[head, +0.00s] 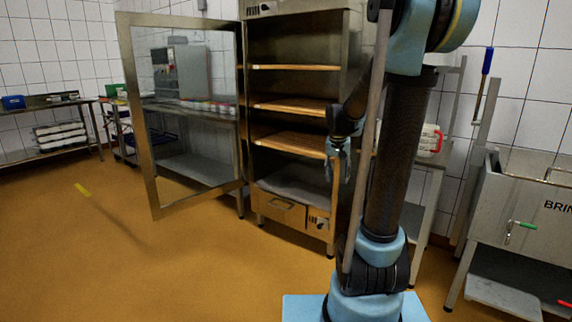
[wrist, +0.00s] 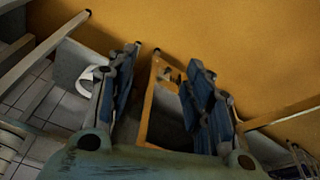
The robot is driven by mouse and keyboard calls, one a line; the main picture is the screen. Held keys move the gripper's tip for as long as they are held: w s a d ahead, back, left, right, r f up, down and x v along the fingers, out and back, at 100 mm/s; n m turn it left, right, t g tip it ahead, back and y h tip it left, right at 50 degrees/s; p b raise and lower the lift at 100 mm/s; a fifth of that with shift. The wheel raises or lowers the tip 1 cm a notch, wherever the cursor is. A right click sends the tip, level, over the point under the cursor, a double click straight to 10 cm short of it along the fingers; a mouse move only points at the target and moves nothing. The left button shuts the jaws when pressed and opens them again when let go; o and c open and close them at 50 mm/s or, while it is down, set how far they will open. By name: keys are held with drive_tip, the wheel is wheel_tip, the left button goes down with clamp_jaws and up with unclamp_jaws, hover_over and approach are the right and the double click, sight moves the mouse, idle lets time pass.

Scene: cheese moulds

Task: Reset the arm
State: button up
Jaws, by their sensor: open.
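My gripper (head: 335,172) hangs at the end of my folded arm, in front of the right side of a steel cabinet (head: 345,75) in the head view. In the wrist view my gripper (wrist: 164,62) shows its two blue-and-black fingers spread apart. Nothing is held between them. The gripper points down toward the orange floor (wrist: 240,50). In the head view my arm covers part of the cabinet's right edge and the wall behind it.
The cabinet's glass door (head: 190,110) stands wide open to the left. Wooden shelves (head: 290,105) inside look empty. A brine tank (head: 530,205) stands at the right, a side table (head: 60,152) at the far left. The orange floor at the left front is clear.

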drive_tip(key=s+f+n, duration=0.1)
drive_tip(key=s+f, duration=0.2)
drive_tip(key=s, duration=1.1)
drive_tip(key=s+f+n+y, duration=0.1)
drive_tip(key=s+f, duration=0.3)
drive_tip(key=s, duration=1.1)
drive_tip(key=shift+s+a+f+n+g, duration=0.2)
drive_tip(key=shift+a+n+g, duration=0.1)
drive_tip(key=shift+a+n, duration=0.1)
drive_tip(key=shift+w, duration=0.1)
drive_tip(key=shift+w+f, duration=0.15)
drive_tip(key=shift+w, duration=0.25)
